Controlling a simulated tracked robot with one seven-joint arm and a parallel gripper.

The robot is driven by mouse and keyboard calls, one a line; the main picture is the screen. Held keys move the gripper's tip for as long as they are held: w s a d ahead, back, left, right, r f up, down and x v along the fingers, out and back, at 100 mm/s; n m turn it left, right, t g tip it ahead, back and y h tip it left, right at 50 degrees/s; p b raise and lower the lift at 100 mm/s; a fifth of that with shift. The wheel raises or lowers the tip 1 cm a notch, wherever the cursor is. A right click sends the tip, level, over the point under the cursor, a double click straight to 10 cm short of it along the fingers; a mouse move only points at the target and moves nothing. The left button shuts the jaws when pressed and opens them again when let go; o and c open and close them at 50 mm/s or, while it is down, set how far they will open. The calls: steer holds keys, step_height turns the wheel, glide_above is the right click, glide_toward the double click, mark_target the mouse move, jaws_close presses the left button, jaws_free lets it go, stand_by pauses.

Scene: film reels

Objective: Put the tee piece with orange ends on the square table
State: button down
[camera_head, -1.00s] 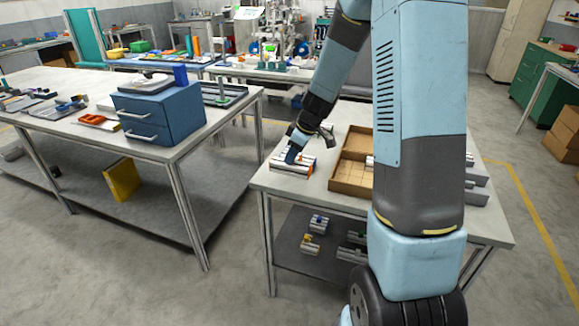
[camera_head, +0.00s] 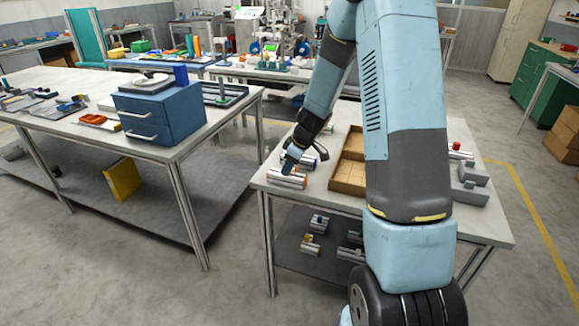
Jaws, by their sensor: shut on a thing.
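My gripper (camera_head: 289,163) is low over the left front part of a white-topped table (camera_head: 335,199). It is shut on a small piece in a group of silver pieces with orange marks (camera_head: 287,179). I take the held piece to be the tee piece with orange ends, but it is too small and too much covered to see its shape. I cannot tell whether it touches the tabletop. Which table is the square one is not certain from this view; this white-topped one is the shorter of the two near tables.
A cardboard tray with compartments (camera_head: 347,185) stands right of my gripper. Grey blocks (camera_head: 470,194) and a red-topped piece (camera_head: 456,149) lie farther right. More fittings (camera_head: 311,244) sit on the lower shelf. A long table with a blue drawer box (camera_head: 163,114) stands left, across a floor gap.

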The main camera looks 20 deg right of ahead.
steer(key=c, duration=0.9)
jaws_free()
steer(key=v, duration=1.2)
steer(key=s+a+r+m+t+h, duration=0.1)
steer(key=s+a+r+m+h, duration=0.2)
steer(key=s+r, duration=1)
steer(key=s+r+m, duration=0.2)
steer(key=s, duration=0.4)
steer(key=s+r+m+t, duration=0.1)
steer(key=s+r+m, duration=0.1)
steer(key=s, duration=0.4)
steer(key=s+d+r+m+t, duration=0.1)
steer(key=s+m, duration=0.2)
steer(key=s, duration=0.3)
steer(key=shift+r+m+h, duration=0.3)
steer(key=shift+r+m, duration=0.1)
steer(key=shift+w, duration=0.1)
